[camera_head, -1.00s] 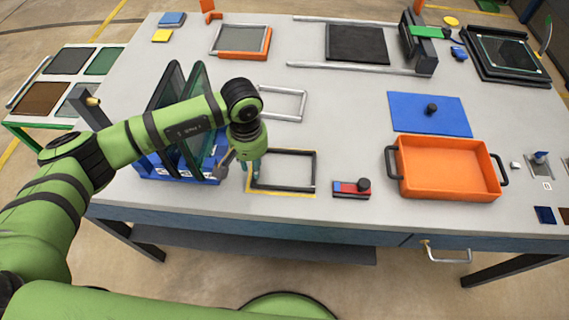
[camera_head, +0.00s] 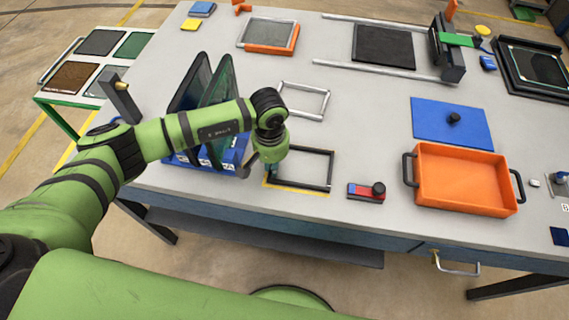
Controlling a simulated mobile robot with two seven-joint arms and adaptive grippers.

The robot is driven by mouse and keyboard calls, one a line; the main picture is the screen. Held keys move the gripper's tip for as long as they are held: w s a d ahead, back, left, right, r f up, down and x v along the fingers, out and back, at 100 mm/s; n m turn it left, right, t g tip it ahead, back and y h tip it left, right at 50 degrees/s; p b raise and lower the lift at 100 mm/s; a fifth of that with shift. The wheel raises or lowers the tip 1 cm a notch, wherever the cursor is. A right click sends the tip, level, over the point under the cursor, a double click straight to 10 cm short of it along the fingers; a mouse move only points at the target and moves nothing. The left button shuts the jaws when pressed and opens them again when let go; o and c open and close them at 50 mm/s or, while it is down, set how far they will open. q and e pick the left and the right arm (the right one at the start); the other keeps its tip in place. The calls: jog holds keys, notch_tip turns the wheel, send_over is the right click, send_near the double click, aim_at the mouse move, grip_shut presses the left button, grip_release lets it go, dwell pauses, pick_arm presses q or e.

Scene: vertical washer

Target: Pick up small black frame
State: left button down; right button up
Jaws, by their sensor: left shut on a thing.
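The small black frame (camera_head: 332,169) lies at the front edge of the table, within a yellow marked outline. My left gripper (camera_head: 270,172) points down at the frame's left side and is shut on it there. The fingertips are small and partly hidden by the wrist, as is the frame's left bar. The frame looks flat, at or very near the table top. My right gripper is not in view.
A blue rack (camera_head: 228,160) with upright dark panels stands just left of my gripper. A silver frame (camera_head: 304,100) lies behind.

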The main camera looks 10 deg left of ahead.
pick_arm(q)
jog(key=shift+r+b, duration=0.35)
jog(key=shift+r, duration=0.2)
notch_tip(320, 180, up, 3)
jog(key=shift+w+f+b, duration=0.1)
jog(key=shift+f+b, duration=0.05)
jog(key=shift+b, duration=0.7)
jog(key=s+d+r+b, duration=0.3)
jog(key=d+r, duration=0.4)
jog(key=d, duration=0.4)
jog(key=shift+s+b, duration=0.35)
jog(key=shift+b, duration=0.3)
